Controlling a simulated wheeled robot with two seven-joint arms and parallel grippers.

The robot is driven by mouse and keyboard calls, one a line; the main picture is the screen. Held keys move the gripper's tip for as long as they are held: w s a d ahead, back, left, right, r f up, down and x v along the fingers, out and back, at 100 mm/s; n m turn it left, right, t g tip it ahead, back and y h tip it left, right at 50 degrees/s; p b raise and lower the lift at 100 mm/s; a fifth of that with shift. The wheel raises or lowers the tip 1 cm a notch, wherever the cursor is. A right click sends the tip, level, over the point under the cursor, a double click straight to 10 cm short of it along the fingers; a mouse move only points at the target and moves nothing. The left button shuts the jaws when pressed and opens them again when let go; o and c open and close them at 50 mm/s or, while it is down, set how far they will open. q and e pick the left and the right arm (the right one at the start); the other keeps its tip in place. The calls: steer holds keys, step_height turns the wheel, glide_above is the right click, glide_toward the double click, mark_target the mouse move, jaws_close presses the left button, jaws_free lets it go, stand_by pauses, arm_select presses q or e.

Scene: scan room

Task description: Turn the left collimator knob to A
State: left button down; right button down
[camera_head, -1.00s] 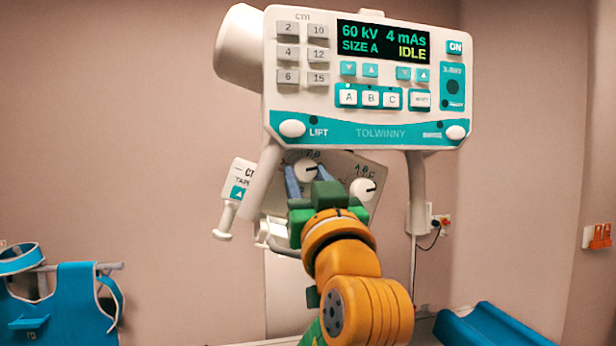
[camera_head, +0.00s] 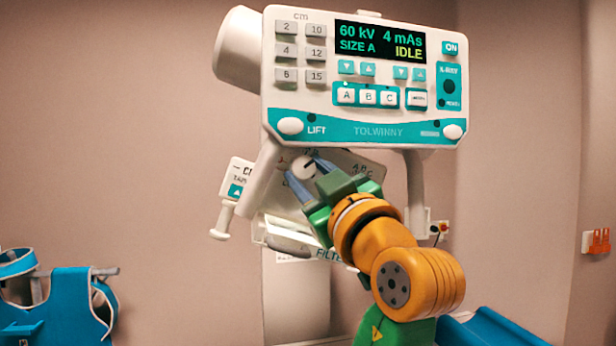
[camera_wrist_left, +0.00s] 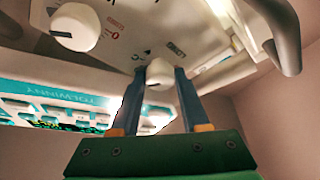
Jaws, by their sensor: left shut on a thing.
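The left collimator knob (camera_head: 304,167) is a round white dial with a dark pointer line, on the tilted panel under the console. The pointer seems to aim up and right in the head view; the letter it meets is too small to read. My left gripper (camera_head: 305,169) has its two blue-grey fingers on either side of this knob, shut on it. In the left wrist view the knob (camera_wrist_left: 160,72) sits between the fingertips. A second white knob (camera_wrist_left: 76,27) shows at the upper left there; my gripper hides it in the head view. My right gripper is not in view.
The console (camera_head: 365,75) above reads 60 kV, 4 mAs, SIZE A, IDLE. A white handle (camera_head: 222,220) hangs at the left of the panel, and a post (camera_head: 415,195) stands at the right. A blue apron (camera_head: 75,300) hangs at the lower left.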

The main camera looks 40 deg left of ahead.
arm_select(q)
steer(key=shift+r+n+g, duration=0.1)
steer(key=shift+n+g, duration=0.3)
steer(key=shift+n, duration=0.4)
steer(key=c, duration=0.7)
jaws_free()
steer(key=shift+d, duration=0.1)
steer(key=b+v, duration=0.3)
steer(key=v, duration=0.4)
steer(key=shift+d, duration=0.1)
